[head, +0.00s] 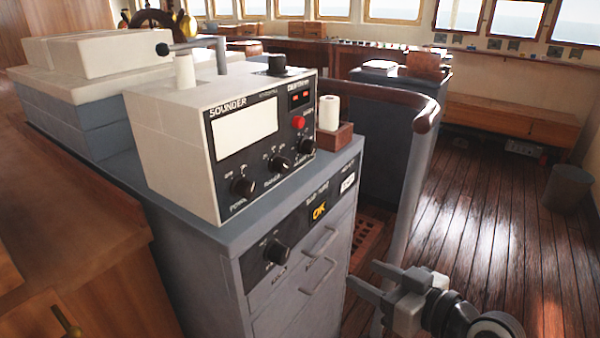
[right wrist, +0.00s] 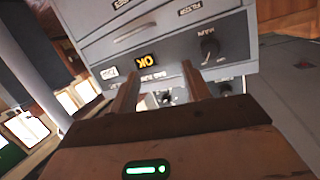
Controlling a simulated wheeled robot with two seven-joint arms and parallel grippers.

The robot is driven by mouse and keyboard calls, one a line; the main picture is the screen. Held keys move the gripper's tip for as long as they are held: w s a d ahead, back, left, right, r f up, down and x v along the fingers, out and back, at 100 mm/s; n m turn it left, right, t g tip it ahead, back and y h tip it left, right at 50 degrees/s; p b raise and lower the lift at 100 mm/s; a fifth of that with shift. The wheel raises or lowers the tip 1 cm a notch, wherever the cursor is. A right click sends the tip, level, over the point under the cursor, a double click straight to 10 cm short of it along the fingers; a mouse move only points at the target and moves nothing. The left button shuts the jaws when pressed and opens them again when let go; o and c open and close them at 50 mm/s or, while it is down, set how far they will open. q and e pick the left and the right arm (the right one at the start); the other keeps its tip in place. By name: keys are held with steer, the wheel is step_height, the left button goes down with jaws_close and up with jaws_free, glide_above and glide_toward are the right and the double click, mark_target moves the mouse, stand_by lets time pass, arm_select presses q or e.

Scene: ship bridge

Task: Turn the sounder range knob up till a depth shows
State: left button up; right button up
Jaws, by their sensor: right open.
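The sounder (head: 180,150) is a pale box with a black face on the grey cabinet. Its screen (head: 246,132) is blank white, with no readable depth. The range knob (head: 279,163) is the middle black knob in the lower row, between the power knob (head: 242,186) and another knob (head: 306,146). A red button (head: 298,122) sits above. My right gripper (head: 363,276) is open and empty, in front of the cabinet, low and apart from the sounder. Its fingers (right wrist: 160,82) also show in the right wrist view, which sees the cabinet upside down. My left gripper is out of view.
The cabinet front (head: 262,285) has a black knob (head: 276,251), a yellow OK label (head: 319,210) and drawer handles. A curved handrail (head: 426,116) stands to the right. A white roll (head: 329,112) stands in a brown holder beside the sounder. Wooden floor is open at right.

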step_height(320, 180, up, 14)
steer(key=w+n+g+y, duration=0.1)
steer(key=w+n+y, duration=0.1)
steer(key=n+y, duration=0.3)
steer(key=p, duration=0.4)
glide_toward(287, 167)
steer(key=x, duration=0.7)
steer(key=shift+a+r, duration=0.1)
steer(key=shift+r, duration=0.05)
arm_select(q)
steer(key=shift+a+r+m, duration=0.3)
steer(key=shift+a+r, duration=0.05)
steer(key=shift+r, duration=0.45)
arm_select(e)
steer(key=shift+w+a, duration=0.45)
steer(key=shift+a, duration=0.05)
steer(key=c, duration=1)
